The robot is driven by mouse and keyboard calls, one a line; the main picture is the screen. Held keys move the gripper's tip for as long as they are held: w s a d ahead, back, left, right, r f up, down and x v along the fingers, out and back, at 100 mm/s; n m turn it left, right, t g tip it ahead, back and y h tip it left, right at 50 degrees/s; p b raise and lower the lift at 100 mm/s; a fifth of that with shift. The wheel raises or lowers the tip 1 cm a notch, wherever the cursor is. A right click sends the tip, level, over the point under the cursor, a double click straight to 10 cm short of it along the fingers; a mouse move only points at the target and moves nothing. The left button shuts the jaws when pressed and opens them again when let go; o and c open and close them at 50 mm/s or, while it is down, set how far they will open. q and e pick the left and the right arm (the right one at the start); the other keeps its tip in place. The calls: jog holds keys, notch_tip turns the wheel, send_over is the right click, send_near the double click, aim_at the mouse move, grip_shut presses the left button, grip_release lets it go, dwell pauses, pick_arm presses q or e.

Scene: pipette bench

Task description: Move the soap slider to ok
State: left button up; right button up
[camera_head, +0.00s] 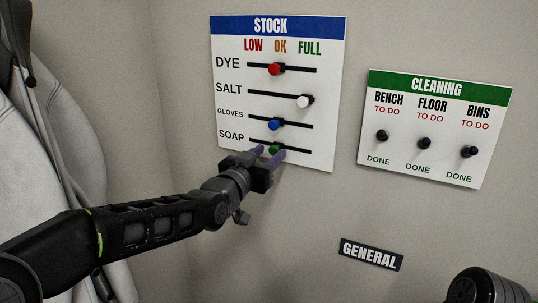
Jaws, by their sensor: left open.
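The STOCK board (228,105) hangs on the wall with columns LOW, OK and FULL and rows DYE, SALT, GLOVES and SOAP. The green soap slider (274,149) sits on the lowest track, roughly below the OK column. My left gripper (270,153) is at the soap row, open, with one purple fingertip on each side of the green knob. I cannot tell whether the fingers touch it. The fingers hide part of the soap track. My right gripper is not in view; a dark rounded part shows at the bottom right.
The red dye knob (275,69) and blue gloves knob (274,125) are near OK; the white salt knob (303,101) is near FULL. A CLEANING board (400,155) with black knobs hangs to the right. A GENERAL label (371,254) is below. A pale garment (65,130) hangs at left.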

pick_arm(q)
jog(key=b+v, duration=0.1)
jog(key=v, duration=0.6)
jog(key=shift+b, duration=0.4)
jog(key=s+f+n+g+y, duration=0.15)
jog(key=s+f+g, duration=0.25)
jog(key=f, duration=1.4)
jog(key=s+f+n+g+y, duration=0.1)
jog(key=s+f+n+g, duration=0.2)
jog(key=f, duration=1.5)
jog(key=s+f+n+g, duration=0.1)
jog(key=s+f+g, duration=0.3)
jog(key=s+f, duration=0.7)
jog(key=s+d+f+g, duration=0.1)
jog(key=s+f+g, duration=0.4)
jog(key=s+f, duration=0.7)
jog(key=s, duration=0.5)
jog(key=shift+s+f+n, duration=0.25)
jog(key=shift+n, duration=0.1)
jog(key=shift+d, duration=0.1)
